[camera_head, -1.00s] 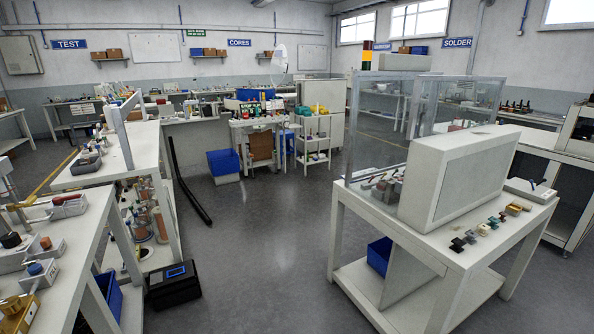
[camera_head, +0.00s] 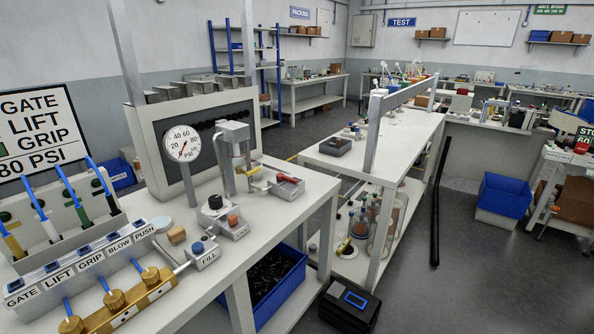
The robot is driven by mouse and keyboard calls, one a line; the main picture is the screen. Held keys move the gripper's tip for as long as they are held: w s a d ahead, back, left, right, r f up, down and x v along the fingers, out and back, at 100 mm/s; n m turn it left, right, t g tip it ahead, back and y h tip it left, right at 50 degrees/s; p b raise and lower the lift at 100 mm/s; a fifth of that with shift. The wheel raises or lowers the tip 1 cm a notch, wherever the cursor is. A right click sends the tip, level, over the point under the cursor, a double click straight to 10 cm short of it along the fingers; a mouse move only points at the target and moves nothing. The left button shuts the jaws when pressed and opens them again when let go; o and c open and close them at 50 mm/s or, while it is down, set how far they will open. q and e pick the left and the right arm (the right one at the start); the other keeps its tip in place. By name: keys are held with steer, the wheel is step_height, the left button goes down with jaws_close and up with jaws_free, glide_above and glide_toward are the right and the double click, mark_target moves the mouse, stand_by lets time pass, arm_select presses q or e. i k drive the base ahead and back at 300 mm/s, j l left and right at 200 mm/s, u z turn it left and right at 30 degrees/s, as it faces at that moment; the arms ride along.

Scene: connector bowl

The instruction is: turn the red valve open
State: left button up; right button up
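No part of either gripper shows in the head view. I cannot make out a clear red valve.
The white bench (camera_head: 300,205) fills the left foreground, with a blue bin (camera_head: 270,285) underneath. A black case (camera_head: 350,303) stands on the floor at its right corner. A second bench (camera_head: 395,150) is beyond. The floor at right is open, with a long dark bar (camera_head: 437,205).

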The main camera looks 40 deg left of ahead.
mark_target(280, 176)
steer(key=i+l+u, duration=0.1)
steer(key=i, duration=0.55)
steer(key=i+l+u, duration=0.1)
steer(key=i, duration=0.55)
steer(key=l, duration=0.1)
